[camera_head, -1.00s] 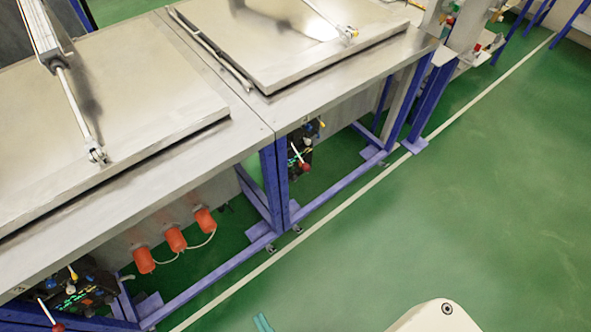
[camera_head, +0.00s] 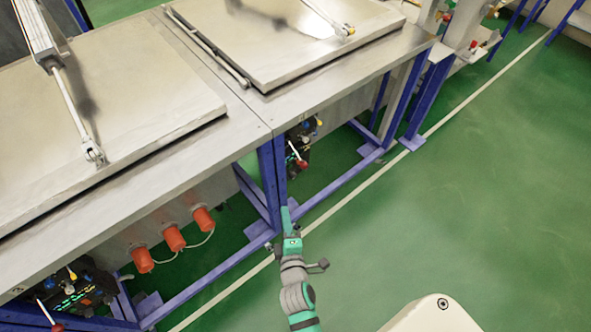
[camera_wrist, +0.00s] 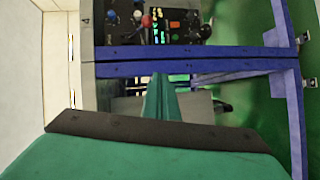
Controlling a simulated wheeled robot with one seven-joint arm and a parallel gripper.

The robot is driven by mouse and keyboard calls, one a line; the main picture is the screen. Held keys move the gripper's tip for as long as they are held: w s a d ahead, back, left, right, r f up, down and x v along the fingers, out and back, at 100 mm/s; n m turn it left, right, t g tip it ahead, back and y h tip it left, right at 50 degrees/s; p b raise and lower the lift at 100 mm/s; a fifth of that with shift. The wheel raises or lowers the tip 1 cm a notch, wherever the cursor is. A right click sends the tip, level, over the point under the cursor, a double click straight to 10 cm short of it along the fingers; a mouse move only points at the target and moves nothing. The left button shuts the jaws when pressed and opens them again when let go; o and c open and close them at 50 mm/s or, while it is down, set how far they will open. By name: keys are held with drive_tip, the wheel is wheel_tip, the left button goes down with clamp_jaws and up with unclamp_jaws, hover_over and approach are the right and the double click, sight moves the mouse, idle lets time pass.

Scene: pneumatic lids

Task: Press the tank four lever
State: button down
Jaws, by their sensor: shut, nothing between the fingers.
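A control panel (camera_head: 302,140) sits under the far tank, beyond the blue legs. A lever with a red ball end (camera_head: 302,164) sticks out of it. The panel also shows at the top of the wrist view (camera_wrist: 175,25), with lit buttons and several knobs. A small "4" label (camera_wrist: 84,19) is on the tank edge beside it. My gripper (camera_head: 287,212) is shut and empty in front of the blue legs, apart from the lever and below it in the head view. Its closed fingers (camera_wrist: 162,97) point toward the panel in the wrist view.
Blue legs (camera_head: 268,185) stand between the two tanks, close to my gripper. A second panel with a red-ended lever (camera_head: 70,292) is at the lower left. The green floor (camera_head: 480,200) at right is clear.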

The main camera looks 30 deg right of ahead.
drive_tip(key=w+d+r+n+h, duration=0.1)
drive_tip(key=w+d+h, duration=0.1)
drive_tip(key=w+d, duration=0.2)
drive_tip(key=d, duration=0.3)
drive_tip(key=shift+w+r+g, duration=0.15)
drive_tip(key=shift+w+g, duration=0.15)
drive_tip(key=shift+g, duration=0.1)
approach(296, 153)
drive_tip(key=w+d+f, duration=0.2)
drive_tip(key=w+f, duration=0.2)
drive_tip(key=shift+d+f, duration=0.2)
drive_tip(key=shift+f, duration=0.2)
